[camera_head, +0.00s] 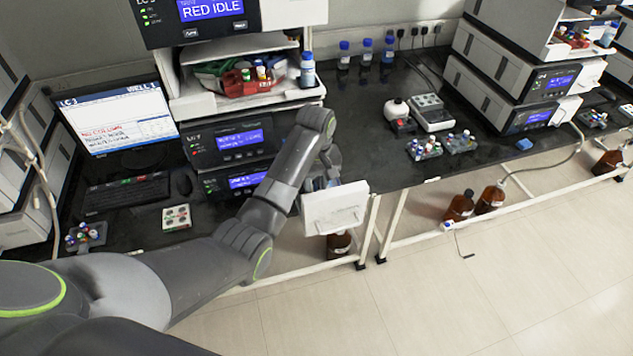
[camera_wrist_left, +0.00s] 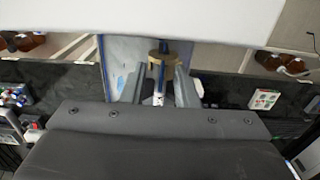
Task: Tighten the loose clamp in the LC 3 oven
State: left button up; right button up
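My left arm reaches over the bench to the middle stack. Its gripper (camera_head: 323,183) is partly hidden behind an open white door panel (camera_head: 335,210). In the left wrist view, the two grey fingers of the gripper (camera_wrist_left: 160,88) stand apart, in front of a pale bluish recess (camera_wrist_left: 119,55). A tan clamp-like block (camera_wrist_left: 164,60) lies just beyond the fingertips, with a thin dark blue and white column (camera_wrist_left: 159,86) running between the fingers. I see gaps on both sides of the column. Whether the clamp is loose cannot be told. My right gripper is not in view.
A monitor (camera_head: 115,118) reading "LC 3" stands left of the stack, with a keyboard (camera_head: 125,192) before it. A vial rack (camera_head: 84,236) and a small button box (camera_head: 176,217) sit near the bench front. Brown bottles (camera_head: 459,205) stand below the bench.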

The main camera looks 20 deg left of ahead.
pick_arm(q)
jog(key=shift+s, duration=0.1)
jog(key=c, duration=0.5)
jog(key=shift+a, duration=0.1)
grip_shut()
